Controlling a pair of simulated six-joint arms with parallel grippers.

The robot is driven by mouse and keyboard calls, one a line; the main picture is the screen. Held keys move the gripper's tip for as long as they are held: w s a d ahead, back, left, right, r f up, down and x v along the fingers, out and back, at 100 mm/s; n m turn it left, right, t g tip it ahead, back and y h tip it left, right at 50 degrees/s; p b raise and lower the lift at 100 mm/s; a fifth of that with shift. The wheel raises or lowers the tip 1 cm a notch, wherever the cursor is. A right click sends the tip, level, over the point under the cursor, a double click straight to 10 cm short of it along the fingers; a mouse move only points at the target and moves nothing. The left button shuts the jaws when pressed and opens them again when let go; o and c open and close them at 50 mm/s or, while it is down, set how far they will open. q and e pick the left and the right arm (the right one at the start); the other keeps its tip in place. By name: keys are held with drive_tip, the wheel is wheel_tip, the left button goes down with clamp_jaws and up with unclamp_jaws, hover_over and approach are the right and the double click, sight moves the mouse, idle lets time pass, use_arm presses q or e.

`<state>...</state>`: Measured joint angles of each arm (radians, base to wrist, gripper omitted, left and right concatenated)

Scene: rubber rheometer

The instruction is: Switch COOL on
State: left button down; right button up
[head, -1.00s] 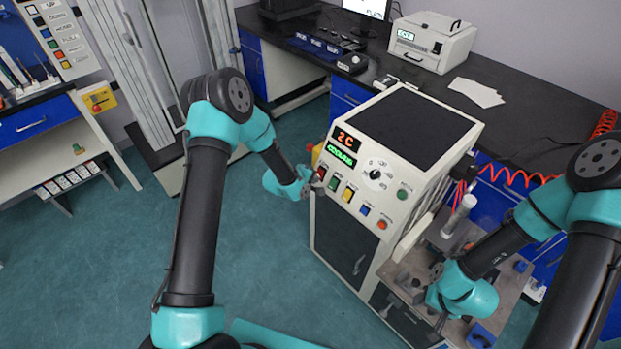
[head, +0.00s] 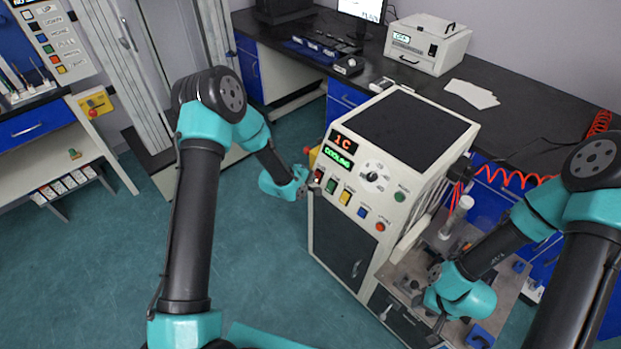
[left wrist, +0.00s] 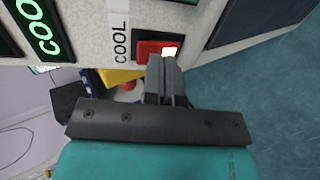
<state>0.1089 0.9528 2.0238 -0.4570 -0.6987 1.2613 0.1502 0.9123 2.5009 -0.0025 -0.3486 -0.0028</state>
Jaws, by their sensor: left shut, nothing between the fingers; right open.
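The COOL switch (left wrist: 150,50) is a red rocker in a dark frame, with a bright lit patch at its right end in the left wrist view. It also shows at the left of the machine's panel (head: 318,176). My left gripper (left wrist: 160,62) is shut and empty, its tips right at the switch's edge; contact is hard to tell. The panel's display (head: 340,150) reads "1C" in red and "COOLING" in green. My right gripper (head: 440,322) is open over the bench at the machine's right side; its fingers are small and partly hidden by my arm.
Green, yellow and blue switches (head: 345,197) run along the panel beside COOL. A yellow box with a red button (left wrist: 128,84) sits close behind my left gripper.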

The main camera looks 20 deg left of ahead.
use_arm(q)
drive_tip(key=s+a+r, duration=0.2)
drive_tip(key=s+a, duration=0.1)
drive_tip(key=s, duration=0.2)
drive_tip(key=s+a+r, duration=0.2)
drive_tip(key=s+a, duration=0.1)
drive_tip(key=s, duration=0.3)
drive_tip(key=shift+s+a+r, duration=0.15)
drive_tip(key=shift+a+r, duration=0.1)
drive_tip(key=shift+a, duration=0.05)
drive_tip(key=s+d+f+m+g, duration=0.1)
drive_tip(key=s+f+m+g, duration=0.2)
drive_tip(key=s, duration=0.4)
drive_tip(key=s+d+f+m+g+y, duration=0.1)
drive_tip(key=s+d+f+m+g, duration=0.1)
drive_tip(key=s, duration=0.5)
drive_tip(key=s+d+f+m+g, duration=0.1)
drive_tip(key=s+f+m+g, duration=0.3)
drive_tip(key=s+f+m, duration=0.1)
drive_tip(key=shift+s+d+f+y, duration=0.35)
drive_tip(key=shift+s+f, duration=0.25)
drive_tip(key=shift+s, duration=0.5)
drive_tip(key=shift+w+a, duration=0.1)
drive_tip(key=shift+w, duration=0.05)
